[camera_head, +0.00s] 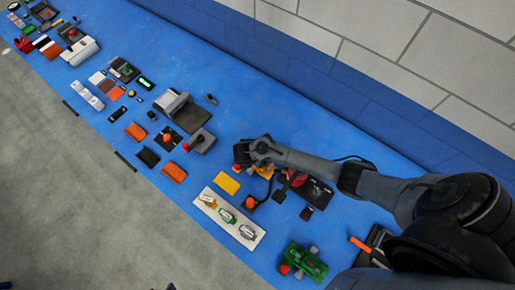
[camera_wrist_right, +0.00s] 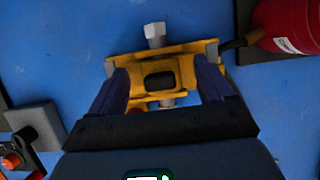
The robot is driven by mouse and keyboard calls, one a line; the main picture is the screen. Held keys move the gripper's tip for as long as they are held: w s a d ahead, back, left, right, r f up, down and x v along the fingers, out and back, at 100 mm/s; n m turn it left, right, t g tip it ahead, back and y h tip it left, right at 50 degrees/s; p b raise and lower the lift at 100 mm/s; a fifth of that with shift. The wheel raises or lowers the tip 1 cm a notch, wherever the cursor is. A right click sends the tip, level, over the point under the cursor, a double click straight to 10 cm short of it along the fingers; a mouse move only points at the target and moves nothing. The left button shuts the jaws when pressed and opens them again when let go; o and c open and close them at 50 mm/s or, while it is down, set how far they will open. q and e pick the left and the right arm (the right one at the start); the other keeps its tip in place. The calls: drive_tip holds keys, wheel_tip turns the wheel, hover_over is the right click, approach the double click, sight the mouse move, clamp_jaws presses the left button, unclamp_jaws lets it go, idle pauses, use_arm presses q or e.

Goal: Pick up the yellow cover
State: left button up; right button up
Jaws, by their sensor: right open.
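A flat yellow plate (camera_head: 228,184) lies on the blue table in the head view, left of my right gripper. Another yellow part (camera_head: 264,170) shows partly below my right wrist. My right gripper (camera_wrist_right: 161,82) is open in the wrist view. Its two dark fingers stand on either side of a yellow bracket-like piece (camera_wrist_right: 178,66) with a dark rectangular opening and a silver hex bolt (camera_wrist_right: 154,34) beyond it. I cannot tell whether the fingers touch it. In the head view my right gripper (camera_head: 243,153) is small and partly hidden by the wrist. My left gripper is not in view.
A red cylinder (camera_wrist_right: 290,25) is close at the right in the wrist view. A grey block (camera_wrist_right: 36,125) is at the lower left. A white panel (camera_head: 205,209) with colored parts lies near the table's front edge. A green device (camera_head: 303,262) stands at lower right.

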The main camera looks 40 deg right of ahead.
drive_tip(key=shift+d+f, duration=0.1)
drive_tip(key=c, duration=1.2)
